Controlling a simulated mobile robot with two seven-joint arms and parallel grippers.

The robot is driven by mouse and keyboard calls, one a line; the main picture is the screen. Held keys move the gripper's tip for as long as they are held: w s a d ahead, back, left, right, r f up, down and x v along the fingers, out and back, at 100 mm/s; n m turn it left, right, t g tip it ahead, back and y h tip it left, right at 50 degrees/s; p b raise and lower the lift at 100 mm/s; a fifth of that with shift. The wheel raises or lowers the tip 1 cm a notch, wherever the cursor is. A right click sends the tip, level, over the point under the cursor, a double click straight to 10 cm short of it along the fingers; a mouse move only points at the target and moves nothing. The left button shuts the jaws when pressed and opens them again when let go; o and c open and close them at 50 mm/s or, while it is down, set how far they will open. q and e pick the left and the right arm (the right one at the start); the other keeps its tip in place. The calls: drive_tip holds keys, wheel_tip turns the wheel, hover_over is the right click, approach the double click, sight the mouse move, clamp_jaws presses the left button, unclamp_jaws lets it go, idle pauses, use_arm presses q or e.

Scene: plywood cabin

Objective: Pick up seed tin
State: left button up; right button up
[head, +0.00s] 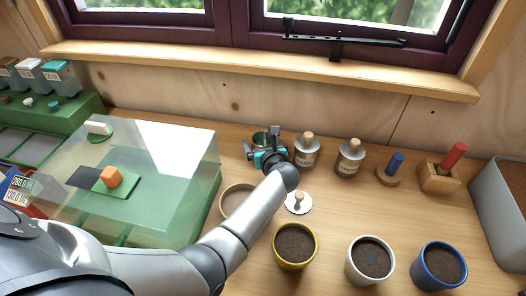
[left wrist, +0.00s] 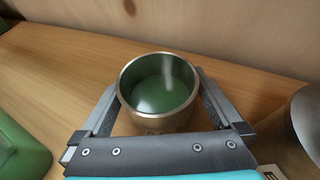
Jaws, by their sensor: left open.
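The seed tin (head: 259,138) appears to be the small round metal tin with a green inside, standing on the wooden worktop near the back wall. In the left wrist view the tin (left wrist: 158,93) is upright and open at the top, with a pale shine on its inner wall. My left gripper (head: 266,150) is open, its fingers on either side of the tin. In the left wrist view the gripper (left wrist: 157,100) shows one finger left and one right of it; whether they touch it I cannot tell. My gripper hides part of the tin in the head view. My right gripper is not in view.
Two cork-topped canisters (head: 306,152) (head: 350,160) stand just right of the gripper. A clear-topped green case (head: 185,190) is on the left. A wooden ring (head: 225,205), a white disc (head: 298,208) with a knob and soil pots (head: 295,245) lie in front.

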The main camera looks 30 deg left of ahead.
use_arm(q)
drive_tip(key=shift+w+a+f, duration=0.15)
drive_tip(key=shift+w+a, duration=0.1)
drive_tip(key=shift+w, duration=0.05)
drive_tip(key=c, duration=1.4)
